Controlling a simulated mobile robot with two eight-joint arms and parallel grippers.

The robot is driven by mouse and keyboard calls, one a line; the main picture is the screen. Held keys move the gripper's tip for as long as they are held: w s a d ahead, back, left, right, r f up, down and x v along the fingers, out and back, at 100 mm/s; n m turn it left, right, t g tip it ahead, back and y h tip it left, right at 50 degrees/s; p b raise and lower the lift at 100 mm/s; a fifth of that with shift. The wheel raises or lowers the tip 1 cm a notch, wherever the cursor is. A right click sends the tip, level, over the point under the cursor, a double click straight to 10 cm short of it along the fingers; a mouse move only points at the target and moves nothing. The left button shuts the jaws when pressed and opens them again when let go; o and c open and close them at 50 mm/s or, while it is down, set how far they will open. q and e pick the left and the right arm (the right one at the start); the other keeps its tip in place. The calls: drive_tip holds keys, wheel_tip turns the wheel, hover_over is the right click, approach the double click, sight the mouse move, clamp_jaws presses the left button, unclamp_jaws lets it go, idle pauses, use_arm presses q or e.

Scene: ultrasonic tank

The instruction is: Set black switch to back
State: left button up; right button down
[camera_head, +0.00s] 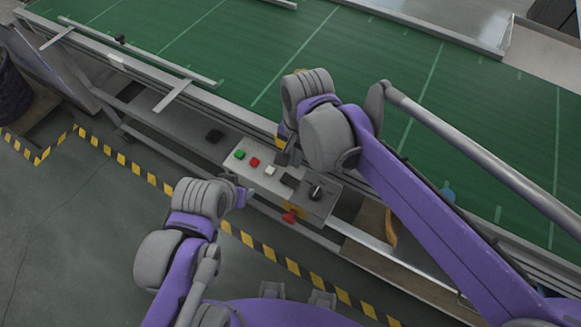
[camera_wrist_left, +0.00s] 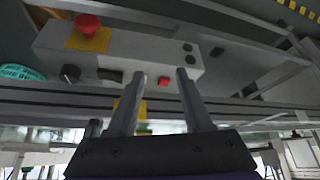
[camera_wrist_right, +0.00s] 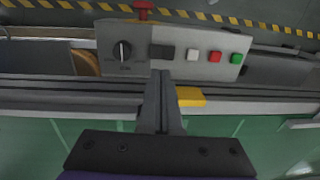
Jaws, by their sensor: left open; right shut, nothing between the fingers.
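The light grey control panel (camera_head: 258,177) is on the front side of the conveyor. It carries a black rectangular switch (camera_wrist_right: 162,52) between a black rotary knob (camera_wrist_right: 122,50) and a white button (camera_wrist_right: 193,55). The black switch also shows in the head view (camera_head: 289,182); which way it is tipped I cannot tell. My right gripper (camera_wrist_right: 160,74) is shut and empty, its tips close to the black switch on the conveyor side; contact is unclear. My left gripper (camera_wrist_left: 162,77) is open and empty, near the button end of the panel; its fingers are mostly hidden in the head view.
Red (camera_head: 254,162) and green (camera_head: 239,154) buttons sit left of the white one. A red emergency stop (camera_head: 289,216) juts from the panel's front. The green conveyor belt (camera_head: 250,50) lies behind. Yellow-black floor tape (camera_head: 265,248) runs in front.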

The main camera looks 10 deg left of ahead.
use_arm(q)
drive_tip(key=shift+w+r, duration=0.1)
use_arm(e)
drive_tip(key=shift+d+r, duration=0.15)
drive_tip(key=shift+r, duration=0.95)
drive_tip(key=shift+d+r, duration=0.15)
drive_tip(key=shift+r, duration=0.9)
